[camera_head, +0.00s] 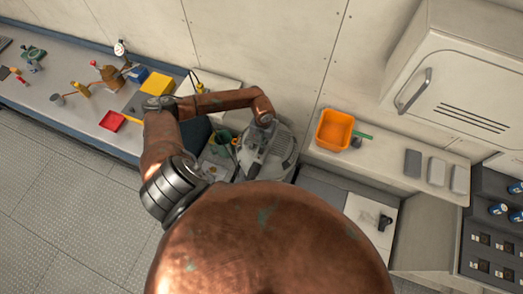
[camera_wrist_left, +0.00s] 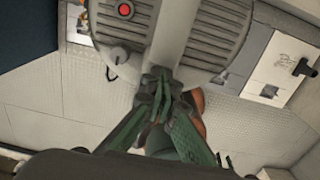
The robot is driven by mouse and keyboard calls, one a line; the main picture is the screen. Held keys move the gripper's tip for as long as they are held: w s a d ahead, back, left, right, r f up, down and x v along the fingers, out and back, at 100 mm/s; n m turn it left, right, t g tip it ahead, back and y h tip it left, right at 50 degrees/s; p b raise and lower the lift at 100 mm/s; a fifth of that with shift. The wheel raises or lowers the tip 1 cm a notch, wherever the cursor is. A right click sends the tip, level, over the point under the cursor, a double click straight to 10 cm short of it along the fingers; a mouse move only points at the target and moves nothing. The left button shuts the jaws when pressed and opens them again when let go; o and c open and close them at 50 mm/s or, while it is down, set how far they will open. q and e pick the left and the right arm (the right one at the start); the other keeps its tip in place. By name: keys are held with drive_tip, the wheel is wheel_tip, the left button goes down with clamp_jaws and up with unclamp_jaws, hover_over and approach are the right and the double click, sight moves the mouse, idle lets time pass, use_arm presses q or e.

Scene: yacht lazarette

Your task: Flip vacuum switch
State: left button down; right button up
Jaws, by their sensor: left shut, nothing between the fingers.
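The vacuum (camera_head: 284,150) is a grey machine with ribbed vent panels, standing in the gap between the left bench and the right counter. In the left wrist view its grey body (camera_wrist_left: 178,38) fills the upper middle, with a red round button (camera_wrist_left: 124,10) and a dark knob (camera_wrist_left: 119,54) on the left vent panel. I cannot tell which of these is the switch. My left gripper (camera_head: 252,170) reaches down over the vacuum. In the wrist view its green fingers (camera_wrist_left: 158,76) are shut and empty, in front of the pale centre strip and right of the knob. My right gripper is out of view.
The left bench (camera_head: 75,112) carries a red dustpan (camera_head: 113,121), a yellow block (camera_head: 157,84) and several tools. An orange bin (camera_head: 334,130) stands on the right counter (camera_head: 385,165). A white cabinet (camera_head: 455,85) and switch panel (camera_head: 495,225) are at the right.

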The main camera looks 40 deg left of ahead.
use_arm(q)
drive_tip(key=shift+f+b, duration=0.35)
drive_tip(key=shift+f, duration=0.15)
drive_tip(key=shift+r, duration=0.1)
drive_tip(key=shift+r+p, duration=0.7)
drive_tip(key=shift+r, duration=0.15)
wheel_tip(320, 180, up, 5)
drive_tip(key=p, duration=0.3)
idle(0.4)
